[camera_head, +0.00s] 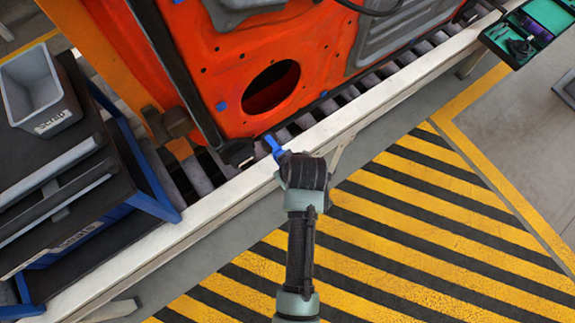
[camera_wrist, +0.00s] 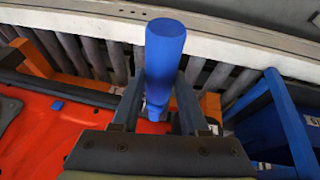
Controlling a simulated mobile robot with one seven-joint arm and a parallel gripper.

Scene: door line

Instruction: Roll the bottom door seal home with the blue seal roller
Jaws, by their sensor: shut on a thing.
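The orange door (camera_head: 225,65) lies beyond the pale rail in the head view, and part of it shows at left in the wrist view (camera_wrist: 75,130). A dark strip (camera_wrist: 70,92) runs along its edge there; it may be the bottom seal, but I cannot tell how well it is seated. My gripper (camera_head: 281,157) is over the rail, near the door's lower corner. It is shut on the blue seal roller (camera_wrist: 165,55), which stands between the two fingers and also shows in the head view (camera_head: 273,145). The roller's far end is partly hidden, and I cannot tell whether it touches anything.
A pale rail (camera_head: 390,88) borders the conveyor rollers (camera_head: 305,121). A dark cart with blue frame (camera_head: 150,205) and grey scrap bin (camera_head: 38,88) stands left. A green-lined tool tray (camera_head: 549,14) is at upper right. Striped floor (camera_head: 400,220) at right is clear.

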